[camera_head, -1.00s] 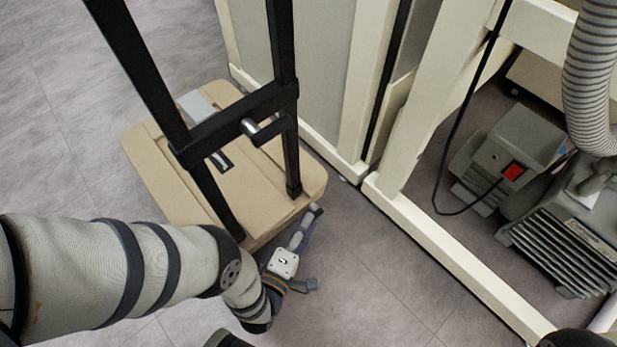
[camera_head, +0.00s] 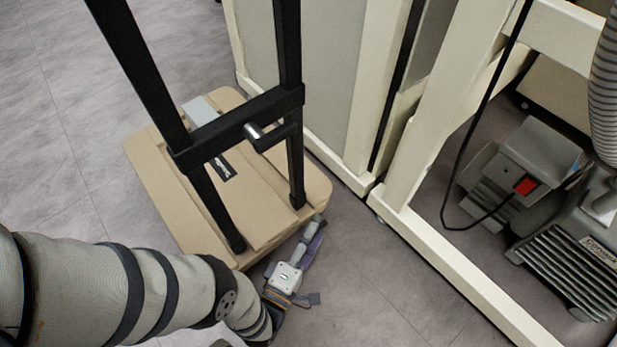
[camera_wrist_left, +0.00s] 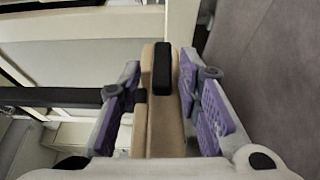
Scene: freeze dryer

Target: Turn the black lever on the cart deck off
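The cart deck (camera_head: 178,190) is a tan platform on the floor under a black upright frame. In the left wrist view its tan edge (camera_wrist_left: 163,125) runs between my fingers. A short black piece, seemingly the black lever (camera_wrist_left: 162,68), stands at that edge. My left gripper (camera_head: 314,232) is low beside the deck's near right corner. In the left wrist view my left gripper (camera_wrist_left: 160,80) is open, with a purple-padded finger on each side of the lever. I cannot tell whether either finger touches it. The lever is not clearly visible in the head view. My right gripper is out of view.
The black frame (camera_head: 240,128) with its metal knob (camera_head: 262,136) rises from the deck. A cream cabinet (camera_head: 320,75) stands behind it. A grey pump with a red switch (camera_head: 525,186) is at the right behind a cream rail (camera_head: 470,285). Floor (camera_head: 365,290) is clear right of the gripper.

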